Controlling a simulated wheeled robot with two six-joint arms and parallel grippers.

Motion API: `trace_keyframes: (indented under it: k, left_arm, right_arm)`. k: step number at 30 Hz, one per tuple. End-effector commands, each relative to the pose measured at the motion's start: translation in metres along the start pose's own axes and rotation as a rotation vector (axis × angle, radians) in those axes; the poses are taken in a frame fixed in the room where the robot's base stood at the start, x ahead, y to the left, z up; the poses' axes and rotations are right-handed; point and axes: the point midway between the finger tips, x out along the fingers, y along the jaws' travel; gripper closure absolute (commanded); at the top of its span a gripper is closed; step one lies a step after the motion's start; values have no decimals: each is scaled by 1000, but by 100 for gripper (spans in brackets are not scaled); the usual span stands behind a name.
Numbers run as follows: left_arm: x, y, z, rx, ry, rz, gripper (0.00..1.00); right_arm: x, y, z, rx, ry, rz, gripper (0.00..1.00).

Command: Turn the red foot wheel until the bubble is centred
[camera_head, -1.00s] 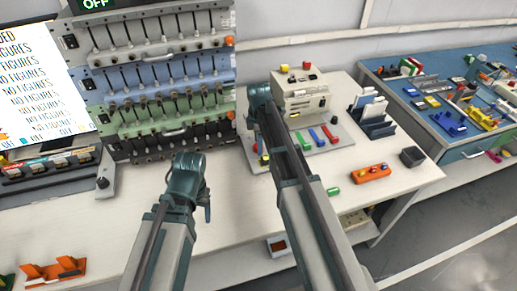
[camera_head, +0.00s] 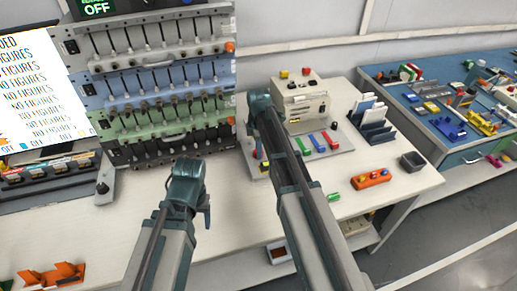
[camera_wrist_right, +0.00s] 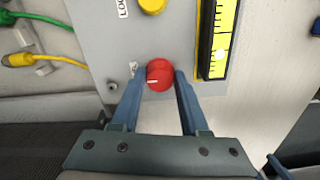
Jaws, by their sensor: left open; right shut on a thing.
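The red foot wheel (camera_wrist_right: 159,75), a round knob with a white mark, sits on a grey plate in the right wrist view. My right gripper (camera_wrist_right: 160,80) is shut on it, one blue finger on each side. A yellow level vial (camera_wrist_right: 226,30) with black marks lies to the right of the wheel. A pale bubble (camera_wrist_right: 221,53) shows in its lower visible part; the vial's top end is cut off by the frame. In the head view my right arm hides the wheel and gripper. My left gripper (camera_head: 206,212) hangs over the bench, its fingers mostly hidden.
A yellow wheel (camera_wrist_right: 152,5) is above the red one; green and yellow cables (camera_wrist_right: 18,59) lie left of the plate. A beige device (camera_head: 302,103), a rack (camera_head: 375,125) and an orange box (camera_head: 371,179) stand on the bench.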

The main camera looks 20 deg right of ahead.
Motion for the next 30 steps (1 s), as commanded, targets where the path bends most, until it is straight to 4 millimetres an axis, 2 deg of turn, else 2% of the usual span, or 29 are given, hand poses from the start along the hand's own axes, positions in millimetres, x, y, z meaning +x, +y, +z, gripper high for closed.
trace_keyframes:
  k: [8, 30]
  left_arm:
    - [0, 0, 0, 0, 0, 0, 36]
    - [0, 0, 0, 0, 0, 0, 36]
  right_arm:
    - [0, 0, 0, 154, 0, 0, 100]
    - [0, -1, 0, 852, 0, 0, 100]
